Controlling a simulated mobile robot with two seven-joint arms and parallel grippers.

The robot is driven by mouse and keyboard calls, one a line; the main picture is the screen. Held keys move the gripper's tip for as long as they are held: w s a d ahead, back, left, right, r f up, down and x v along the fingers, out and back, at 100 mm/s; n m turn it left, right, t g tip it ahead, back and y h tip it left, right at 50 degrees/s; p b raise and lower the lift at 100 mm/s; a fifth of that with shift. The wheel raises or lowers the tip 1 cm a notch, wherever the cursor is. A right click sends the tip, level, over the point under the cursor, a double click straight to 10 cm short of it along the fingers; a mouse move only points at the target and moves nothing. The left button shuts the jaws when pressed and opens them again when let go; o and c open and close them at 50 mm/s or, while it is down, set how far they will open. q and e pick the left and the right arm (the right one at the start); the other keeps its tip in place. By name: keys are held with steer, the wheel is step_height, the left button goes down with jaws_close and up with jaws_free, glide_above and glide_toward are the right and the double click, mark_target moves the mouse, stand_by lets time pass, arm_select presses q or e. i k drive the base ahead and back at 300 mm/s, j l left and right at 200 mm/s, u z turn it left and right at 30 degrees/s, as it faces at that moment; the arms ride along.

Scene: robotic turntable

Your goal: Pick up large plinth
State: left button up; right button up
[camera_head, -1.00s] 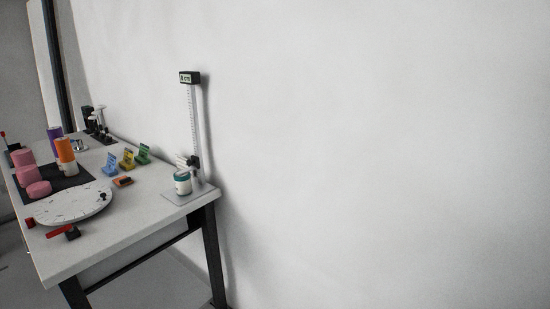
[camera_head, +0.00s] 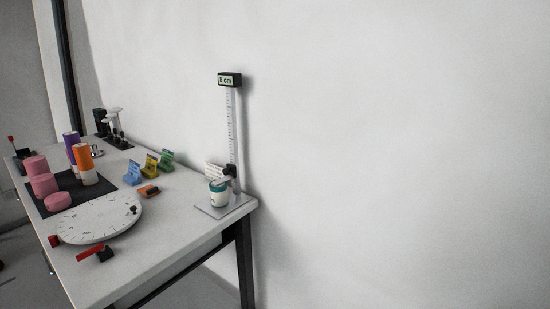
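Three pink cylinders stand on a black mat (camera_head: 82,190) at the left of the table. The rear one (camera_head: 35,165) and the middle one (camera_head: 43,185) look taller than the front one (camera_head: 58,201), which is low and flat. These look like the plinths; none carries a readable label, so I cannot be sure which is the large one. Neither of my grippers is in view.
A round white marked turntable (camera_head: 99,222) lies in front of the mat. Orange-and-white (camera_head: 84,163) and purple (camera_head: 72,143) cylinders stand beside the pink ones. Coloured stands (camera_head: 150,166) line the back.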

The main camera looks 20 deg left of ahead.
mark_target(34, 166)
steer(key=i+j, duration=0.1)
steer(key=j, duration=1.65)
steer(key=i+j, duration=0.15)
steer(key=j, duration=0.7)
steer(key=i+j, duration=0.1)
steer(key=j, duration=1.65)
steer(key=i+j, duration=0.15)
steer(key=j, duration=0.7)
